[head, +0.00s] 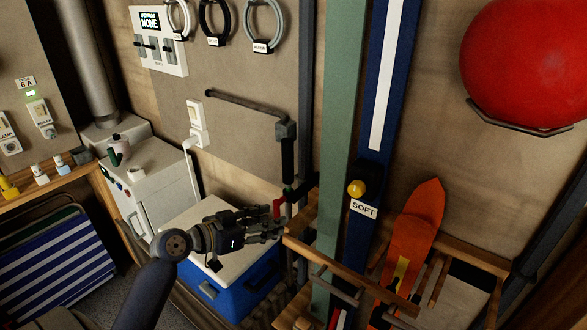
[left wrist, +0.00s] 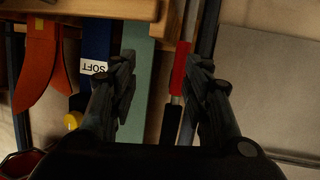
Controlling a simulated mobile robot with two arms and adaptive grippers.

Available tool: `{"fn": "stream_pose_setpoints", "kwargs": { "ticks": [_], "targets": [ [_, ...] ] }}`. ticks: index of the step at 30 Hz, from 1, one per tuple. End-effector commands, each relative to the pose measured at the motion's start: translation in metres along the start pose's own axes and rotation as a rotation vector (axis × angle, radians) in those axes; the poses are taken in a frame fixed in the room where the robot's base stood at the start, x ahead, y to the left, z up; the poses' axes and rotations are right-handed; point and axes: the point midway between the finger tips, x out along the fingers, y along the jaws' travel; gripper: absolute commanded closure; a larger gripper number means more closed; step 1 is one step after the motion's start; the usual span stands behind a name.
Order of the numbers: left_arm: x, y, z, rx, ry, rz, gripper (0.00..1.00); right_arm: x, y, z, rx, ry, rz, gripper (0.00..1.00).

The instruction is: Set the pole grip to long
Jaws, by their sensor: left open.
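A pole-like piece hangs in the head view with a black grip (head: 288,158) below a grey block on a wall bar. A red part (head: 279,207) and a small green part show under the grip. I cannot tell which part is the pole grip setting, and no "long" mark is readable. My left gripper (head: 279,224) is open, its fingertips close to the red part. In the left wrist view the gripper (left wrist: 164,70) is open, with the red part (left wrist: 180,68) appearing between or just beyond its fingers, near the right finger. Contact cannot be told. My right gripper is not in view.
A wooden rack (head: 345,280) stands right of the gripper, holding a green ski (head: 338,110), a blue ski (head: 380,190) with a yellow knob and SOFT label, and an orange piece (head: 413,225). A blue-and-white cooler (head: 235,285) lies below. A red ball (head: 525,60) hangs upper right.

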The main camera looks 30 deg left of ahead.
Motion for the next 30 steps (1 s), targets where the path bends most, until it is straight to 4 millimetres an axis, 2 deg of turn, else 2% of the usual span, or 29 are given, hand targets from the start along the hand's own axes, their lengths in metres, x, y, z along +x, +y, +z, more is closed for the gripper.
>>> {"fn": "stream_pose_setpoints", "kwargs": {
  "ticks": [1, 3, 6, 8, 11, 14, 24, 30],
  "targets": [
    [-0.009, -0.008, -0.030, 0.024, 0.075, 0.000, 0.56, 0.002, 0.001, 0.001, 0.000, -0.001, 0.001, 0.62],
    [-0.023, -0.014, -0.065, 0.052, 0.164, 0.004, 0.56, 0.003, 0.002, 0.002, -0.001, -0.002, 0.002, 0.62],
    [-0.038, -0.019, -0.098, 0.079, 0.251, 0.008, 0.56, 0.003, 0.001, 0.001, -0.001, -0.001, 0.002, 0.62],
    [-0.044, -0.020, -0.110, 0.089, 0.281, 0.009, 0.56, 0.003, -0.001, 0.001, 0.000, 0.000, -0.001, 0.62],
    [-0.044, -0.021, -0.119, 0.094, 0.302, 0.010, 0.56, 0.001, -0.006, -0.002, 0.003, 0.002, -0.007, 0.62],
    [-0.034, -0.020, -0.125, 0.093, 0.303, 0.011, 0.56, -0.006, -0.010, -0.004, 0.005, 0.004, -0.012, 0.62],
    [0.026, -0.019, -0.144, 0.089, 0.303, 0.010, 0.56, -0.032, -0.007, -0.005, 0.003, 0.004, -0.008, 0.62],
    [0.050, -0.018, -0.148, 0.089, 0.300, 0.009, 0.56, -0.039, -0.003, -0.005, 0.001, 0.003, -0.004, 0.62]
  ]
}}
